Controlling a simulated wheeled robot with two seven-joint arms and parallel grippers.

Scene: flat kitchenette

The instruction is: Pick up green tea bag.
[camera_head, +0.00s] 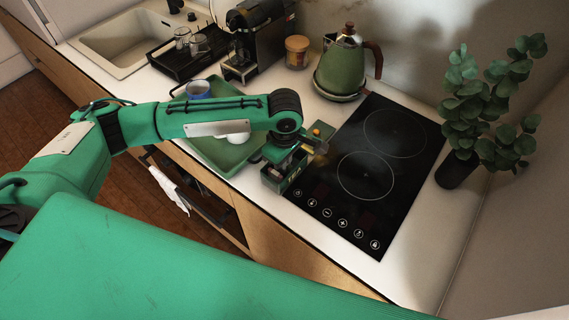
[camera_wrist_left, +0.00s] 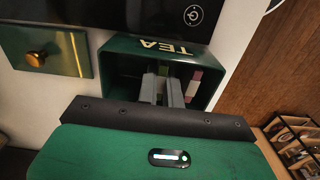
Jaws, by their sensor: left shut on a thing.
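The green tea box (camera_head: 275,180), lettered TEA, stands open on the counter beside the cooktop. It also shows in the wrist view (camera_wrist_left: 207,58). My left gripper (camera_wrist_left: 170,92) reaches into the box, its two fingers close together and shut on the green tea bag (camera_wrist_left: 149,87), which is mostly hidden by the fingers and box wall. A pink and white tea bag (camera_wrist_left: 194,84) stands beside the fingers in the box. In the head view my left wrist covers part of the box. My right gripper is not in view.
The box's lid (camera_wrist_left: 52,57) with a brass knob lies beside it. A green tray (camera_head: 222,158) holds a blue mug (camera_head: 198,89) and a white cup (camera_head: 238,138). The black cooktop (camera_head: 375,165), green kettle (camera_head: 341,68) and potted plant (camera_head: 458,168) are to the right.

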